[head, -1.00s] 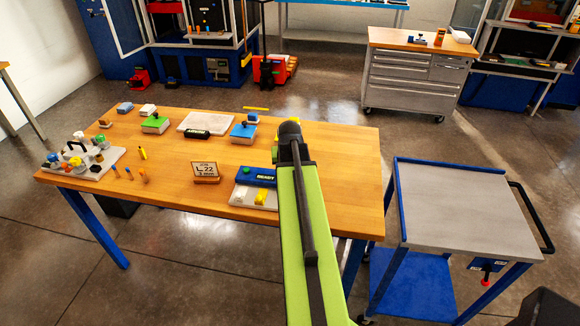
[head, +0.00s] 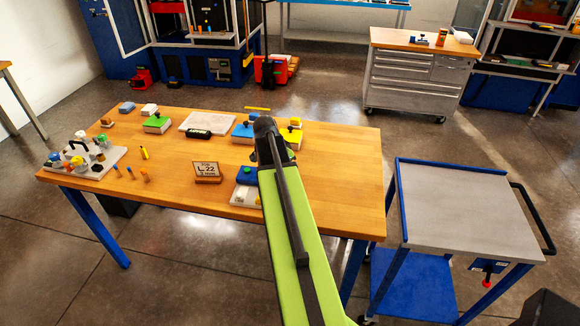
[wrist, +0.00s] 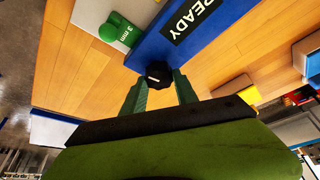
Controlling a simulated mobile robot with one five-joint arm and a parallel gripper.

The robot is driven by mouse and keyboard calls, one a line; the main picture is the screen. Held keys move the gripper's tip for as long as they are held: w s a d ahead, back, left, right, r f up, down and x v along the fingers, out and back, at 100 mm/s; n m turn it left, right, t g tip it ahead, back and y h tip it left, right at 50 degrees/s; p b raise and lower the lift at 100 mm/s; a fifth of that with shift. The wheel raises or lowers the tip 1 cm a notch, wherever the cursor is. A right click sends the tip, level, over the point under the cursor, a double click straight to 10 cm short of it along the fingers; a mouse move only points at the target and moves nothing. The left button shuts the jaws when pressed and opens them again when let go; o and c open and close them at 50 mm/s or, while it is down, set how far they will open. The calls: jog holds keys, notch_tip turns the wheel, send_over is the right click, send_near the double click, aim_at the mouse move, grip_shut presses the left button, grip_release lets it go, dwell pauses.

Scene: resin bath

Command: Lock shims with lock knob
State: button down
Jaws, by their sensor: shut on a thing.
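The black lock knob (wrist: 157,69) is at the lower edge of the blue READY block (wrist: 190,42) in the wrist view. My gripper (wrist: 160,82) has its dark green fingers on either side of the knob, shut on it. A green 3 mm shim (wrist: 121,32) lies beside the block, on a pale plate (wrist: 96,14). In the head view, the fixture's pale plate (head: 243,197) and blue block (head: 243,181) show at the table's front, partly covered by my arm. My fingers and the knob are hidden there. I cannot tell whether the knob is seated.
The wooden table (head: 330,170) is clear to the right. An L-22 sign (head: 206,170) stands left of the fixture. Blue (head: 239,131), yellow (head: 293,140) and green (head: 157,125) blocks stand toward the back. A pale plate with several colored knobs (head: 85,155) is at far left.

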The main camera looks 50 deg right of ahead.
jog(key=shift+w+m+g, duration=0.15)
jog(key=shift+m+g, duration=0.15)
jog(key=shift+m, duration=0.5)
jog(key=c, duration=0.9)
grip_release()
jog(key=shift+c, duration=0.2)
jog(key=p+v, duration=1.6)
jog(key=v, duration=0.1)
jog(key=shift+r, duration=0.2)
